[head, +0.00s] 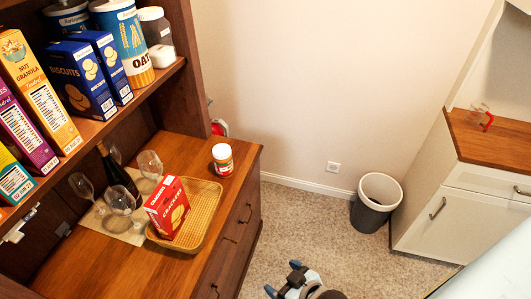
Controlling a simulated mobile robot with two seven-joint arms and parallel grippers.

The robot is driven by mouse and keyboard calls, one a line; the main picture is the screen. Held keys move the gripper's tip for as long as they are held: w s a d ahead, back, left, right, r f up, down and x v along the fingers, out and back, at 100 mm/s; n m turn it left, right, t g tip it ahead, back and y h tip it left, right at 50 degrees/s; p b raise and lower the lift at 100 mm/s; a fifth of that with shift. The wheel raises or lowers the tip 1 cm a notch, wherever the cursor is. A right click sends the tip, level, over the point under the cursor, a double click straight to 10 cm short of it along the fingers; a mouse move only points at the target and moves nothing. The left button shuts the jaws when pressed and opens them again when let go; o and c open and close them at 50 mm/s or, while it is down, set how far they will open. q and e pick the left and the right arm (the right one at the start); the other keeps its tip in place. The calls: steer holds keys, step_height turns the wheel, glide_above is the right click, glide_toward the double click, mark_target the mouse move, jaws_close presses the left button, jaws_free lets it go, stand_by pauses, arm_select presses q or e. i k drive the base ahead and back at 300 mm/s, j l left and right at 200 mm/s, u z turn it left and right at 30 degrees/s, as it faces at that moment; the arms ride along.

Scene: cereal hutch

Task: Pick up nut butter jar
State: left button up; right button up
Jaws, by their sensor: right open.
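My left gripper is not in view.
A wicker tray (207,200) holds a red cracker box (167,207). Wine glasses (150,166) and a dark bottle (118,174) stand left of it. Cereal boxes (38,90) line the shelf above. A grey bin (376,203) stands on open carpet (300,222).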

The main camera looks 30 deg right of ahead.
mark_target(224, 168)
steer(key=z, duration=0.5)
steer(key=i+l+u, duration=0.1)
steer(key=u, duration=0.35)
steer(key=l+u, duration=0.2)
steer(key=u, duration=0.2)
steer(key=i+l+u, duration=0.1)
steer(key=u, duration=0.35)
steer(key=l+u, duration=0.25)
steer(key=l, duration=0.3)
steer(key=l+u, duration=0.25)
steer(key=l, duration=0.3)
steer(key=k, duration=0.05)
